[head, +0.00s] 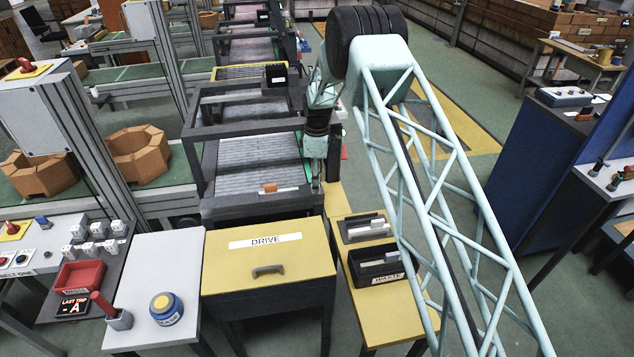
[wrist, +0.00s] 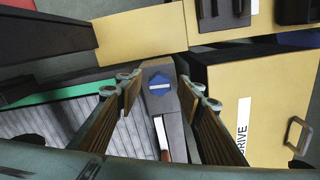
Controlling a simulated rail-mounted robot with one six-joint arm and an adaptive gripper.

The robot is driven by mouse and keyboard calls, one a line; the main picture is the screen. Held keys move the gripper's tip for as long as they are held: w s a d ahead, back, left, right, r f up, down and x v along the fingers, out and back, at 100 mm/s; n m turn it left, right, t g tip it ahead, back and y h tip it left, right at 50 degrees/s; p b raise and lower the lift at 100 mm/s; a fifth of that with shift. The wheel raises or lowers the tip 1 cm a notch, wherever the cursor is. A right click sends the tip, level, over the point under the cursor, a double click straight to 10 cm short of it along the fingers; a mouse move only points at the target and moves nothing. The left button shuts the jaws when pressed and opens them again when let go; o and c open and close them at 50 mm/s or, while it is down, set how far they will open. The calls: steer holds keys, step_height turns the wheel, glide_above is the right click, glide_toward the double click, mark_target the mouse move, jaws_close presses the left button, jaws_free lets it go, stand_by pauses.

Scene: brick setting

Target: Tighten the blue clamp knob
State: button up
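The blue knob (wrist: 159,86) is a flat, angular blue piece with a pale bar across it. It sits on a dark grey frame member (wrist: 160,72) beside the roller conveyor. In the wrist view my gripper (wrist: 161,90) is open, with one ribbed finger on each side of the knob and visible space between. I cannot tell how far above the knob the fingertips are. In the head view my gripper (head: 317,182) hangs down at the conveyor's near right corner, and I cannot make out the knob there.
The yellow DRIVE cabinet (head: 300,262) with a handle stands in front of the conveyor (head: 255,150). A yellow side table (head: 385,322) holds a black WASTE bin (head: 375,277). An orange-and-white item (head: 270,188) lies at the conveyor's near end.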

steer(key=shift+c, duration=0.4)
steer(key=c, duration=0.8)
